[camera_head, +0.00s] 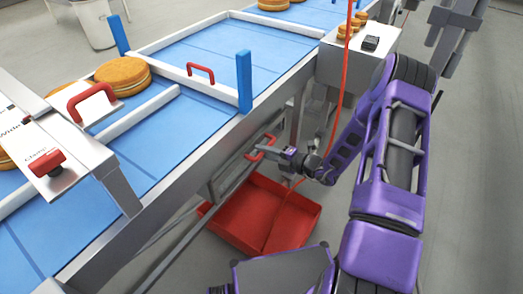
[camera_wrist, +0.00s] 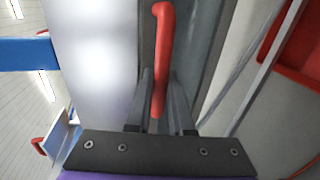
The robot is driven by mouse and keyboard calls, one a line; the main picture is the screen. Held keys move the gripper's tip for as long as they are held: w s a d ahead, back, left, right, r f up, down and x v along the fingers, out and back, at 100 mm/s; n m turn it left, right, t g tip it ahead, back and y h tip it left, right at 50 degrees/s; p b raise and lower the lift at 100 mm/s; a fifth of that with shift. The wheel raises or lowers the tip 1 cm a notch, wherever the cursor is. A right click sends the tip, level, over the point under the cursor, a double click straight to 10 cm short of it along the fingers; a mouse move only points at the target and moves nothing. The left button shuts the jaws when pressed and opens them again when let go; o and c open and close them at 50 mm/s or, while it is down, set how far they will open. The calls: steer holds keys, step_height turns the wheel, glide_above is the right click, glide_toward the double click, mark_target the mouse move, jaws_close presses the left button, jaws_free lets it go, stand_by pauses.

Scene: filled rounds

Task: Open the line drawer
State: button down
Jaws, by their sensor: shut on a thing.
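The line drawer's grey front (camera_head: 228,177) shows low under the side of the blue conveyor, and it also shows behind the handle in the wrist view (camera_wrist: 205,60). Its red bar handle (camera_head: 256,154) stands out from this front. My gripper (camera_head: 269,147) is at the handle, reaching in from the right. In the wrist view the red handle (camera_wrist: 162,50) runs up between the two fingers of my gripper (camera_wrist: 160,100), which are shut on its lower part. I cannot tell how far the drawer is out.
A red open bin (camera_head: 290,203) sits low beneath the conveyor, below my gripper. The conveyor's metal side rail (camera_head: 190,170) runs above. A red cord (camera_head: 343,70) hangs near my arm. A grey control box (camera_head: 345,60) is behind. Clear floor lies to the right.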

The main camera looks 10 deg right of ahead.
steer(key=f+p+v, duration=0.1)
steer(key=f+v, duration=0.1)
steer(key=v, duration=1.1)
steer(key=s+d+f+p+v, duration=0.1)
steer(key=f+v, duration=0.2)
steer(key=v, duration=1)
steer(key=shift+f, duration=0.25)
steer(key=c, duration=0.8)
jaws_free()
steer(key=shift+d, duration=0.1)
steer(key=v, duration=1.7)
steer(key=shift+s, duration=0.2)
steer(key=shift+w, duration=0.1)
